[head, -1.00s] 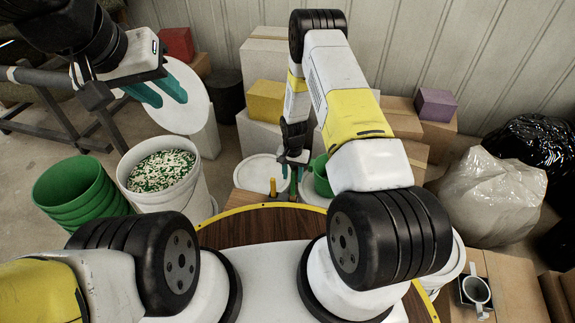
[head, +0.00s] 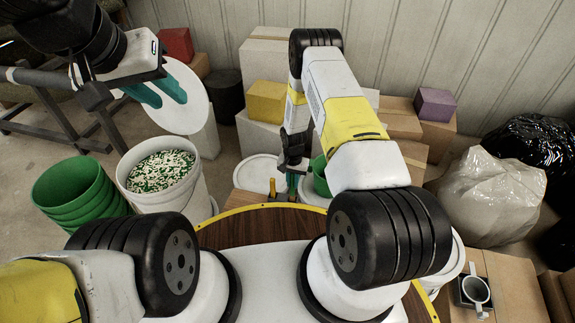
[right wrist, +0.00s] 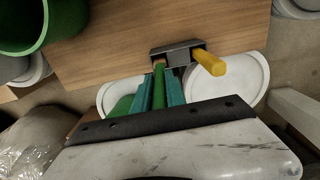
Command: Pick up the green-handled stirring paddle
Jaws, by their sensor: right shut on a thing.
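The green-handled stirring paddle (right wrist: 159,86) shows in the right wrist view as a green handle between my teal fingertips, by the grey holder (right wrist: 172,50). Its lower part is hidden. My right gripper (right wrist: 160,92) is shut on this handle. In the head view my right gripper (head: 292,182) is beyond the wooden table edge, and the paddle is mostly hidden there.
A yellow handle (right wrist: 210,63) stands in the holder beside the green one. A green bucket (right wrist: 27,22) is close by on the wooden surface (right wrist: 115,50). A white bucket of pellets (head: 180,200) and stacked green buckets (head: 70,190) stand left. Plastic bags (head: 495,195) lie right.

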